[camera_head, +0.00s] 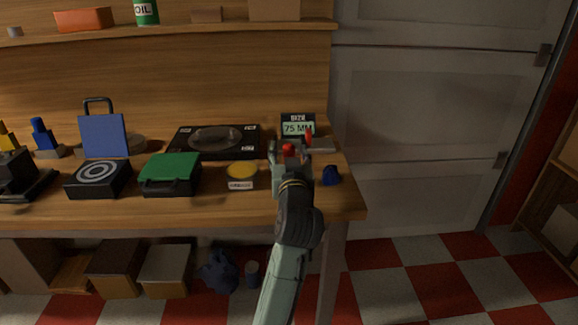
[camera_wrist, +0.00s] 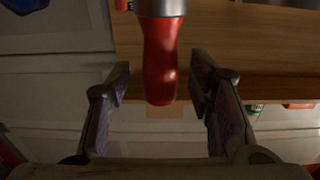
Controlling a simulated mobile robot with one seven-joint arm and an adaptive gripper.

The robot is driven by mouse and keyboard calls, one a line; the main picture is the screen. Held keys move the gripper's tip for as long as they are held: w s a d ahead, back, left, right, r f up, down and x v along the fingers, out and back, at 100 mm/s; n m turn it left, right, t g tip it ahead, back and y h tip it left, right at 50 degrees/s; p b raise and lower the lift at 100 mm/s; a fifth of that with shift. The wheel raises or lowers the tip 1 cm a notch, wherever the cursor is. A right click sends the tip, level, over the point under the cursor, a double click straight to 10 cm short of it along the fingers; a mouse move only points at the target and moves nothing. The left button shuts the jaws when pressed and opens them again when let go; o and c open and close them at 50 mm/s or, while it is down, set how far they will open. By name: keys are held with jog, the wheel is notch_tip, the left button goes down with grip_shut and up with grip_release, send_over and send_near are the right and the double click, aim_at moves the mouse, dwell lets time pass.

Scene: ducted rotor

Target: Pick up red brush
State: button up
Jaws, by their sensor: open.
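The red brush (camera_wrist: 160,60) shows in the wrist view as a smooth, rounded red handle with a grey metal band at its top edge. Its bristles are out of the frame. My gripper (camera_wrist: 159,72) is open, with one finger on each side of the handle. A gap shows on both sides of the handle. In the head view my gripper (camera_head: 289,152) is over the right end of the workbench. Small red patches show at its fingers there, but I cannot tell which is the brush.
A "75 MM" size display (camera_head: 298,127) stands just behind my gripper. A small blue object (camera_head: 331,175) lies to its right. A yellow-topped round item (camera_head: 241,171) and a green case (camera_head: 170,172) are to its left. An upper shelf (camera_head: 200,30) runs along the back.

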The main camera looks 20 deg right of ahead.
jog(key=shift+w, duration=0.25)
jog(key=shift+c, duration=0.5)
grip_shut()
